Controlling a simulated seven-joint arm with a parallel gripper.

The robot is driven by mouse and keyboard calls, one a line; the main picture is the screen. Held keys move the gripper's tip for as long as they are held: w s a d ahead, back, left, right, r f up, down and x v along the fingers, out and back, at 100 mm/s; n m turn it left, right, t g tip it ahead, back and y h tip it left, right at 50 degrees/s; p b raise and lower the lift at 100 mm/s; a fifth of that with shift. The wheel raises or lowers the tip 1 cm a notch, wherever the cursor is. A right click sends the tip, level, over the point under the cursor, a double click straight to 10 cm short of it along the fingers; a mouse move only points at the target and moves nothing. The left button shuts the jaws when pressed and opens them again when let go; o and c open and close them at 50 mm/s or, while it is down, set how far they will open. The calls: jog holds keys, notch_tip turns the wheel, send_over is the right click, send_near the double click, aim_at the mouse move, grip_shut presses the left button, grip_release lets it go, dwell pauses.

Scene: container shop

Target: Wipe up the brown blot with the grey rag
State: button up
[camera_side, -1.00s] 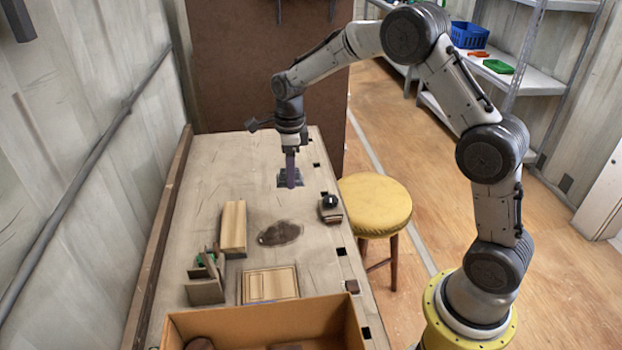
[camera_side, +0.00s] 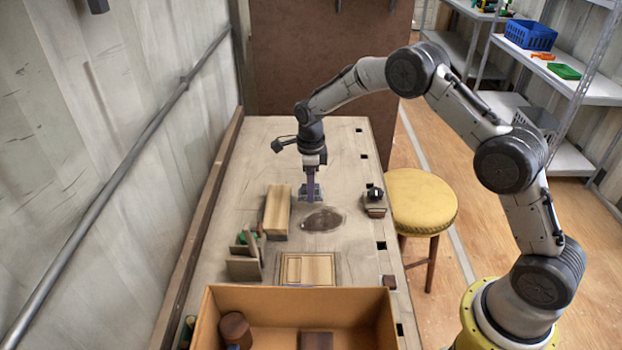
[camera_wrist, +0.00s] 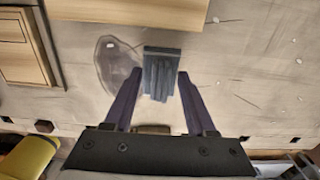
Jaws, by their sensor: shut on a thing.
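The grey rag (camera_side: 303,194) is a small folded dark grey piece held low at the tabletop in the side view. My gripper (camera_side: 312,190) points down and is shut on it. In the wrist view the rag (camera_wrist: 161,72) sits between the two fingers of my gripper (camera_wrist: 160,80). The brown blot (camera_side: 323,219) is a faint oval on the table just on the near side of the rag. In the wrist view the blot (camera_wrist: 113,62) is pale, lying left of the rag, close to its edge. I cannot tell whether they touch.
A wooden block (camera_side: 277,212) stands left of the blot, and a small dark-topped item (camera_side: 375,200) right of it. A flat wooden panel (camera_side: 308,268) and a cardboard box (camera_side: 205,325) lie nearer the camera.

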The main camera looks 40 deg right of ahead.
aim_at(318, 196)
jog(key=shift+f, duration=0.85)
notch_tip(318, 196, down, 2)
jog(key=shift+s+a, duration=0.6)
jog(key=shift+a, duration=0.05)
jog(key=shift+s+a, duration=3.15)
jog(key=shift+s, duration=0.1)
jog(key=shift+s+d, duration=0.5)
jog(key=shift+d, duration=0.05)
jog(key=shift+w+d, duration=0.1)
jog(key=shift+d, duration=0.2)
jog(key=shift+w+d, duration=3.2)
jog(key=shift+w, duration=0.1)
jog(key=shift+w+d, duration=0.3)
jog(key=shift+d, duration=0.25)
jog(key=shift+s+d, duration=0.5)
jog(key=shift+s, duration=0.15)
jog(key=shift+s+a, duration=3.75)
jog(key=shift+a, duration=0.1)
jog(key=shift+s+d, duration=0.5)
jog(key=shift+d, duration=0.3)
jog(key=shift+w+d, duration=3.7)
jog(key=shift+d, duration=0.05)
jog(key=shift+s+d, duration=0.55)
jog(key=shift+s, duration=0.1)
jog(key=shift+s+a, duration=3.75)
jog(key=shift+a, duration=0.1)
notch_tip(318, 196, up, 8)
